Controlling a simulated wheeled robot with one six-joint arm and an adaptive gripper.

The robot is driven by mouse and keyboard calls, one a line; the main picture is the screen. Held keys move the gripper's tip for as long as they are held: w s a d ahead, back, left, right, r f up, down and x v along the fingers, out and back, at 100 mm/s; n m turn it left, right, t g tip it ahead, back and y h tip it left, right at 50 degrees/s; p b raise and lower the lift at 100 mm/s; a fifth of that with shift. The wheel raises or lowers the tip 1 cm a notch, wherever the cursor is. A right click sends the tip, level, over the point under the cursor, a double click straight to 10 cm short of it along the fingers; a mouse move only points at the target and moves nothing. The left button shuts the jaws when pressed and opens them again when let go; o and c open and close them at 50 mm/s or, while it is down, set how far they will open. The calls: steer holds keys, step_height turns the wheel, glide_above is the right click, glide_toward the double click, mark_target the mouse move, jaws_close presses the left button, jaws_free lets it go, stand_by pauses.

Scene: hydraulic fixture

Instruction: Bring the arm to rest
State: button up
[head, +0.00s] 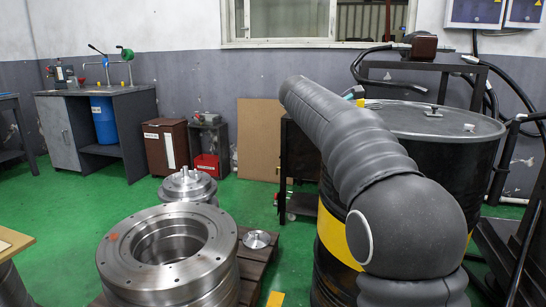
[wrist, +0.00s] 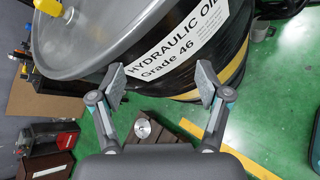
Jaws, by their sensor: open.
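My gripper (wrist: 160,84) shows in the wrist view with its two fingers spread wide apart and nothing between them. Behind the fingers is a black oil drum (wrist: 90,48) with a grey lid, a yellow cap and a white label reading "HYDRAULIC OIL Grade 46". I cannot tell how far the fingertips are from the drum. In the head view my grey arm is bent and raised, crossing in front of the same drum (head: 480,165). The arm hides most of the gripper there.
A large flanged metal ring (head: 118,258) and smaller metal parts stand on a wooden pallet (head: 255,262) to the left of my arm. A workbench (head: 65,128) stands at the back left. Green floor (head: 75,215) is clear between them. A dark frame stands right of the drum.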

steer(key=s+a+f+m+g+y, duration=0.1)
steer(key=s+a+f+m+y, duration=0.15)
steer(key=s+f+m, duration=0.35)
steer(key=s+a+f+m+g+y, duration=0.1)
steer(key=s+f+m+y, duration=0.2)
steer(key=s+f, duration=0.45)
steer(key=s+f+m+y, duration=0.2)
steer(key=s+f+m, duration=0.2)
steer(key=s, duration=1)
steer(key=s+a+f+m+y, duration=0.1)
steer(key=s+f+m, duration=0.4)
steer(key=s, duration=0.9)
steer(key=shift+s+a+f+t+y, duration=0.15)
steer(key=shift+s+f+t+y, duration=0.15)
steer(key=shift+s+y, duration=0.15)
steer(key=shift+w, duration=0.1)
